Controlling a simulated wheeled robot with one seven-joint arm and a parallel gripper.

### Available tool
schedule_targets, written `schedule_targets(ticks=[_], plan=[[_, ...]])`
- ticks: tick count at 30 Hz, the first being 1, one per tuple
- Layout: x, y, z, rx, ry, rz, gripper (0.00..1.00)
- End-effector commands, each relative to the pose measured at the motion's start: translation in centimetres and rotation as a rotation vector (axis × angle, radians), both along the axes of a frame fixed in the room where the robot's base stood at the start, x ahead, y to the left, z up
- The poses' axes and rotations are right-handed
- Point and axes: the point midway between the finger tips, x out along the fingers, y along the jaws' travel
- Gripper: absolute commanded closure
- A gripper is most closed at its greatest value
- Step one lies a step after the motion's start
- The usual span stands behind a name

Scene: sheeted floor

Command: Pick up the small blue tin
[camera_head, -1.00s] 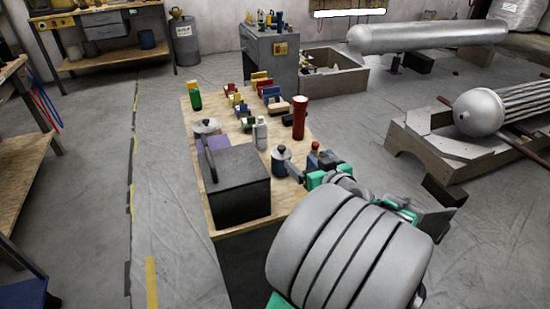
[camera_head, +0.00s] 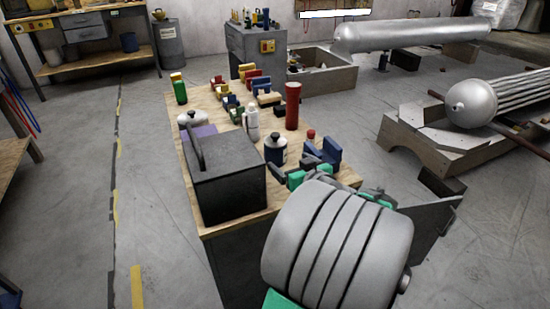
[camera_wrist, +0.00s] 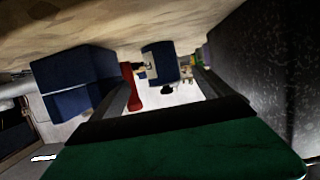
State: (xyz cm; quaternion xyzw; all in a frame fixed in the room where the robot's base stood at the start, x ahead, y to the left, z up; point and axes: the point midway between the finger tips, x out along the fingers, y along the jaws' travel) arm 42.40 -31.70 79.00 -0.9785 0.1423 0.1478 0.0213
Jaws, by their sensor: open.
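The likely small blue tin is a dark blue canister (camera_head: 275,151) with a pale lid and black knob. It stands upright on the wooden bench top, right of the dark grey box. In the wrist view, which is upside down, a blue tin (camera_wrist: 159,58) with a small pale label appears between and beyond my fingers. My gripper (camera_wrist: 162,82) is open and empty, with a finger on each side and a gap before the tin.
A blue block-shaped object (camera_head: 326,152) stands right of the tin; a red-capped item is behind it. The dark grey box (camera_head: 228,190) is close on the left. A white bottle (camera_head: 252,122), red cylinder (camera_head: 292,106) and several coloured clamps stand farther back on the bench (camera_head: 210,100).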

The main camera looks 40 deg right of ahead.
Motion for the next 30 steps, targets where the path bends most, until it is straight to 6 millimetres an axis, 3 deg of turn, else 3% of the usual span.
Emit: schedule_targets(ticks=[3,15,24,30], plan=[[2.5,-0.5,-0.9,0.002,0.002,0.007,0.1],[8.2,-2.0,-2.2,0.001,0.0,0.006,0.1],[8.8,-2.3,-2.2,0.0,0.0,0.003,0.11],[8.8,-2.3,-2.3,0.0,0.0,0.003,0.27]])
